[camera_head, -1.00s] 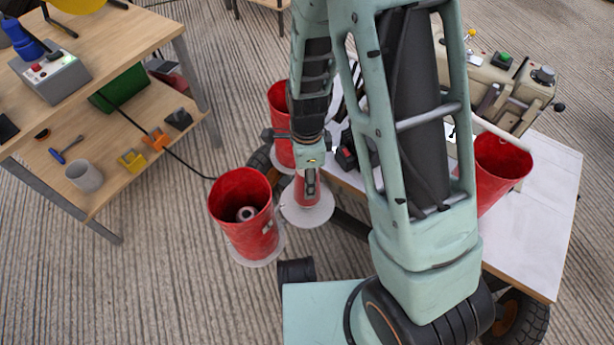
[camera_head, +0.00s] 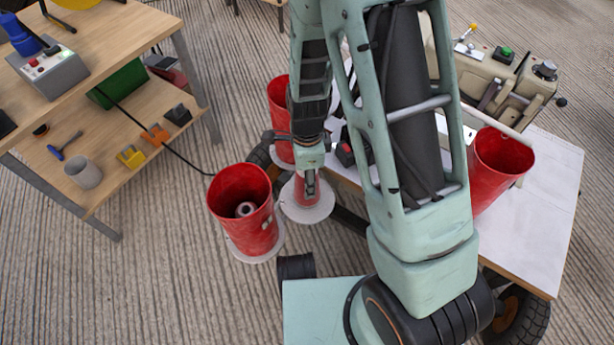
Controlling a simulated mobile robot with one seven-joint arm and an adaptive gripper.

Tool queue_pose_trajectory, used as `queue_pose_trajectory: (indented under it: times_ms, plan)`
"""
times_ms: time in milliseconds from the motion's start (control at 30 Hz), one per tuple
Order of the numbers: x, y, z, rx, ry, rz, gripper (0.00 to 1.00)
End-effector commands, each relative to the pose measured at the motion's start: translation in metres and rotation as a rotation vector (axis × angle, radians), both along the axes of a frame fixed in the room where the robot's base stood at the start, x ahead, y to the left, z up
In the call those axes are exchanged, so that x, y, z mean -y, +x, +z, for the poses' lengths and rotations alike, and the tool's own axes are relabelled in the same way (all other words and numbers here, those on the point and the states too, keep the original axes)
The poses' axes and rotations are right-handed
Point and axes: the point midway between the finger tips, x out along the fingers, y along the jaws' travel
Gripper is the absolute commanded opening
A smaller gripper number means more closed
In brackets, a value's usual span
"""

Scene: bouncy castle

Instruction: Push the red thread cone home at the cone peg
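A small red piece (camera_head: 303,194), which appears to be the red thread cone, stands upright over a round white disc (camera_head: 318,213) on the floor side of the cart. My gripper (camera_head: 310,190) points down right at it, and its fingers overlap the red piece in the view. Whether they grip it, press on it or only hang in front of it I cannot tell. The finger opening is too small to read. The cone peg is not distinguishable there; it may be hidden by the red piece and my gripper.
A large open red cylinder (camera_head: 242,205) with a grey core stands close left of my gripper. A wooden shelf bench (camera_head: 110,165) is at left.

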Motion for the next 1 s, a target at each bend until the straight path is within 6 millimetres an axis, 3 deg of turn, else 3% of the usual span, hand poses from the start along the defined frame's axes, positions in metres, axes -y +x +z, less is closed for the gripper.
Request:
queue_pose_trajectory:
  times_ms: [867,900,1000]
  plan:
    - [0.0,0.0,-0.013,0.0,0.0,0.0,0.12]
    - [0.0,0.0,-0.013,0.001,0.0,0.0,0.49]
    - [0.0,0.0,-0.013,0.001,0.0,0.0,0.6]
